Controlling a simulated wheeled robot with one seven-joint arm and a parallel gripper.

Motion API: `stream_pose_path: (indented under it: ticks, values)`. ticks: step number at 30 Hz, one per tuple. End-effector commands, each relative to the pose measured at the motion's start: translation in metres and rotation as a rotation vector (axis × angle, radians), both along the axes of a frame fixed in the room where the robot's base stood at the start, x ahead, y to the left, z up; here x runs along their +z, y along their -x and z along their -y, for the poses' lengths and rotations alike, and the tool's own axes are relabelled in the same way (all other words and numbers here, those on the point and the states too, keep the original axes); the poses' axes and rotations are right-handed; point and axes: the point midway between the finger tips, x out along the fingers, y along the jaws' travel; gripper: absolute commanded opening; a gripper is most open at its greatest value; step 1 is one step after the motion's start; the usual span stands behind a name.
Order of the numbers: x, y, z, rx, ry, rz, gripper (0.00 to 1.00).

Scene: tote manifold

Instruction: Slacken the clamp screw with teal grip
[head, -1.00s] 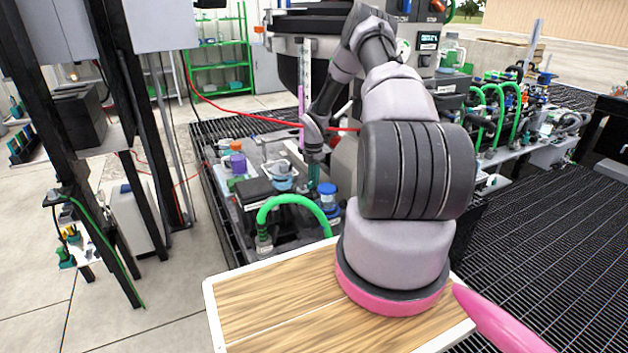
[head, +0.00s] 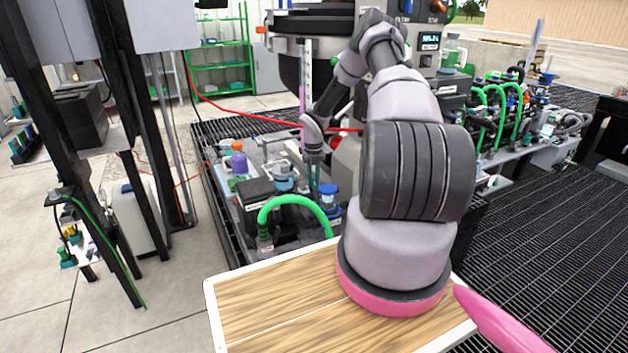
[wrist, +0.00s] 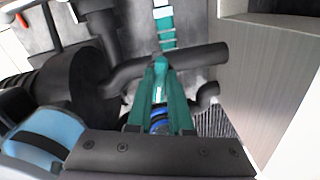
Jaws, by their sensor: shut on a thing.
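My gripper (wrist: 160,66) has two teal fingers that come together at their tips in the wrist view. The tips are shut on a small teal part, which I take for the clamp screw's grip; they hide most of it. Just beyond the tips, a teal piece with pale bands (wrist: 164,25) runs to the top edge. A dark curved pipe (wrist: 195,62) passes close by the tips. In the head view my gripper (head: 314,178) points down among the parts on the bench, and the screw itself is too small to tell there.
A blue-capped container (head: 328,192) stands close right of my gripper. A green hose (head: 290,201) arches in front of it. A black box (head: 257,193) and a purple-topped bottle (head: 239,162) lie left. In the wrist view a grey wall (wrist: 262,75) stands at right.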

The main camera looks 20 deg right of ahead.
Motion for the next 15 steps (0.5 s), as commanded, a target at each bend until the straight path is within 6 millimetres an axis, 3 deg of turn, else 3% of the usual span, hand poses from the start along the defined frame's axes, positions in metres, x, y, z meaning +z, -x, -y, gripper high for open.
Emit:
stream_pose_path:
  ticks: [15]
  values:
    - [0.0006, -0.001, -0.0006, 0.271, 0.001, 0.002, 0.0]
